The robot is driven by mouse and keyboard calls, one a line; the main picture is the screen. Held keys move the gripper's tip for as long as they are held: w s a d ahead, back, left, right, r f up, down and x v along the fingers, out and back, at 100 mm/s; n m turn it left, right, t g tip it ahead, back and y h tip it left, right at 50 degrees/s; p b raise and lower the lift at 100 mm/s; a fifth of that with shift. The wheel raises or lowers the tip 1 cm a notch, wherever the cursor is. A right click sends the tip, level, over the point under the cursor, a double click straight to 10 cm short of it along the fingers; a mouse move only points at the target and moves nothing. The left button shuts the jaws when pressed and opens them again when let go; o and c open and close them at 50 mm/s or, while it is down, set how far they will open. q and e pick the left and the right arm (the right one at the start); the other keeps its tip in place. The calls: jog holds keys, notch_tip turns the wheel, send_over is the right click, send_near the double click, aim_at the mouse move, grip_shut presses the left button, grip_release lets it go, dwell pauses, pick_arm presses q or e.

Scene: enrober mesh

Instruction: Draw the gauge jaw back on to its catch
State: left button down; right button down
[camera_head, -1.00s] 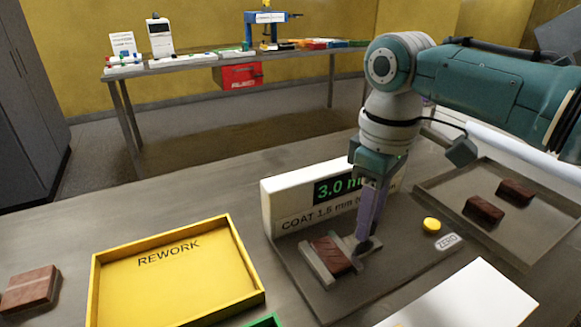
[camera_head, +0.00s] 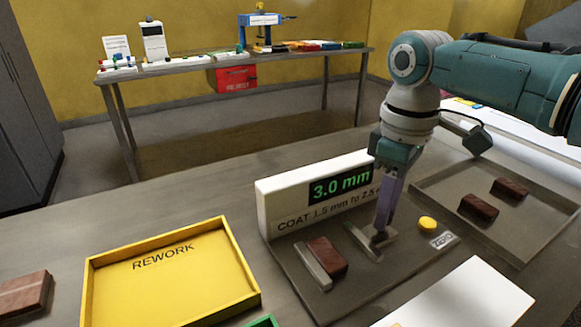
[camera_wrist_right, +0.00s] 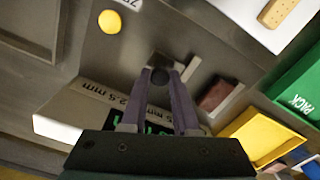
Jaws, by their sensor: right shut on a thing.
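The gauge has a grey base plate (camera_head: 300,298) and a white display block (camera_head: 266,212) reading 3.0 mm in green. Its sliding gauge jaw (camera_head: 360,240) is a pale bar with a dark knob on its right side. My right gripper (camera_head: 379,238) is shut on this knob, which also shows between the fingertips in the right wrist view (camera_wrist_right: 159,76). A brown chocolate bar (camera_head: 328,256) lies against the fixed jaw (camera_head: 312,268), with a clear gap between it and the sliding jaw. The catch cannot be made out. My left gripper is not in view.
A yellow REWORK tray (camera_head: 165,285) stands empty at left, with a brown piece (camera_head: 24,294) beyond it. A yellow button (camera_head: 427,223) and ZERO label sit right of the jaw. A grey tray (camera_head: 440,190) at right holds two brown bars.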

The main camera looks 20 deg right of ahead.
jog(key=shift+d, duration=0.2)
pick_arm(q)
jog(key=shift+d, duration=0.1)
pick_arm(e)
jog(key=c, duration=0.6)
grip_release()
jog(key=shift+c, duration=0.2)
pick_arm(q)
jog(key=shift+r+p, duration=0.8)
jog(key=shift+p, duration=0.05)
pick_arm(e)
notch_tip(320, 180, up, 10)
